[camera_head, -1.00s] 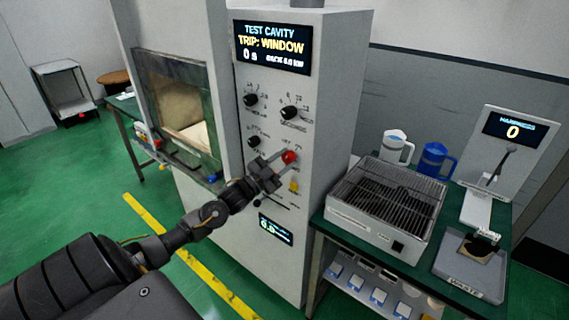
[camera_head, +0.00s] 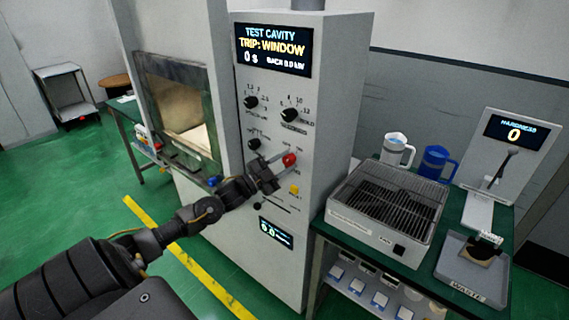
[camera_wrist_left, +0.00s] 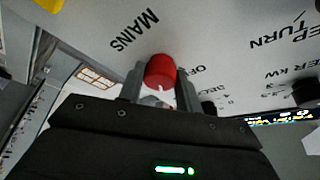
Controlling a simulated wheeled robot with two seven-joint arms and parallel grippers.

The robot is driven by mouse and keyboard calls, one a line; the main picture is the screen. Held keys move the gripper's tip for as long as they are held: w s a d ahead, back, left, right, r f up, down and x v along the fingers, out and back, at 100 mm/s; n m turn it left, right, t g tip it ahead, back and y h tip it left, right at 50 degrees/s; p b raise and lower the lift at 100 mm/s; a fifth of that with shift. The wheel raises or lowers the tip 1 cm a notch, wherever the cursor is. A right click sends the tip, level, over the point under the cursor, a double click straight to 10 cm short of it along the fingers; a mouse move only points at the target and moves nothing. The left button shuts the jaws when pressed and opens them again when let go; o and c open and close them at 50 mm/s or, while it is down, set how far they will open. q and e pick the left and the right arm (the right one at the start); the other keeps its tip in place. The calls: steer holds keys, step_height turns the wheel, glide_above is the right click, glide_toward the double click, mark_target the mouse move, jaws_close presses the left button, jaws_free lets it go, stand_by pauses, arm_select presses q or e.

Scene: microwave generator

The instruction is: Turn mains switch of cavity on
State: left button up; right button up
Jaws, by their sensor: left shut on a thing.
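The mains switch is a red knob (camera_head: 289,159) on the front panel of the test cavity cabinet (camera_head: 330,110). In the left wrist view the red knob (camera_wrist_left: 161,71) sits between the two fingers, next to the printed word MAINS. A pale mark shows on its near edge. My left gripper (camera_head: 281,165) is shut on this knob; it also shows in the left wrist view (camera_wrist_left: 160,82). The cabinet display (camera_head: 271,48) reads TEST CAVITY, TRIP: WINDOW, 0 s. My right gripper is not in view.
Several black knobs (camera_head: 292,115) are above the switch and a yellow button (camera_head: 294,189) is just below it. The cavity window (camera_head: 182,110) is at left. A bench with a grated box (camera_head: 385,205), two jugs and a hardness tester (camera_head: 512,150) stands at right.

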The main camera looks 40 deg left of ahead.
arm_select(q)
steer(key=o, duration=1)
steer(key=shift+s, duration=0.1)
steer(key=shift+s+a+f, duration=0.15)
steer(key=shift+s+f, duration=0.1)
steer(key=b+v, duration=0.3)
steer(key=v, duration=0.7)
steer(key=shift+r, duration=0.15)
steer(key=shift+a, duration=0.1)
